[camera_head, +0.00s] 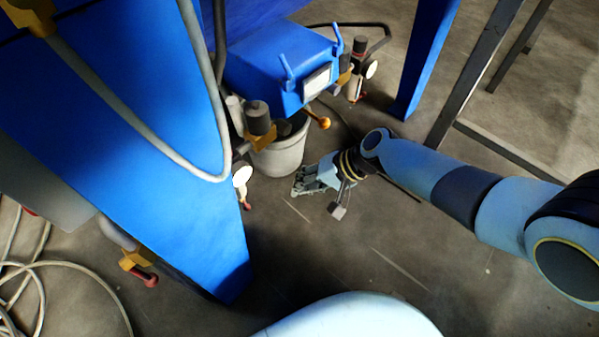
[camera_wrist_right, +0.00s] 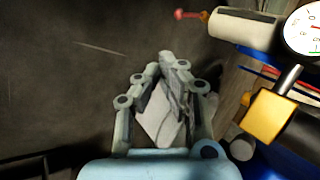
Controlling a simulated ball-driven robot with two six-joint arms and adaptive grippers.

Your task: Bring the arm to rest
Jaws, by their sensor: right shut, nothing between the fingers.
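My right arm comes in from the right in the head view, stretched over the floor towards the blue machine. Its grey gripper (camera_head: 299,185) is just below and right of the grey bucket and looks apart from it. In the right wrist view the fingertips of the gripper (camera_wrist_right: 170,62) are together, with nothing held. My left arm and left gripper do not show.
A grey bucket (camera_head: 280,153) stands under a blue box (camera_head: 280,58) with valves and a pressure gauge (camera_head: 242,175). A gauge also shows in the wrist view (camera_wrist_right: 304,30). A big blue panel (camera_head: 150,130) and hoses fill the left. Lower-right floor (camera_head: 440,285) is mostly clear.

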